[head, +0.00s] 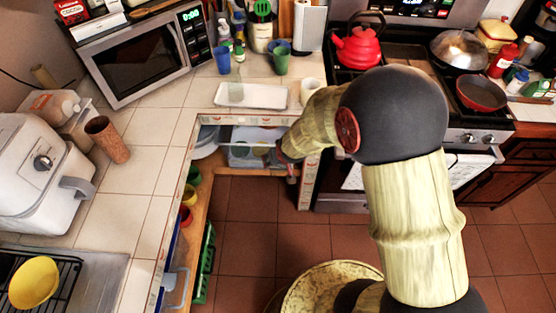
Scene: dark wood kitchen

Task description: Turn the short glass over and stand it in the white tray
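The white tray (265,97) lies on the tiled counter under the back wall. A clear, glass-like object (236,90) stands at its left part, too faint to tell its shape or which way up it is. Below the counter edge, an open drawer or rack (232,133) holds several blurred clear and coloured items; I cannot pick out the short glass among them. My gripper (283,153) is at the right side of this open space, below and to the right of the tray. My arm hides most of it, so its fingers and any held thing are unclear.
Blue (222,61) and green (281,61) cups stand behind the tray, and a cream cup (310,90) at its right. A microwave (146,58) is at the left, the stove with a red kettle (359,46) at the right.

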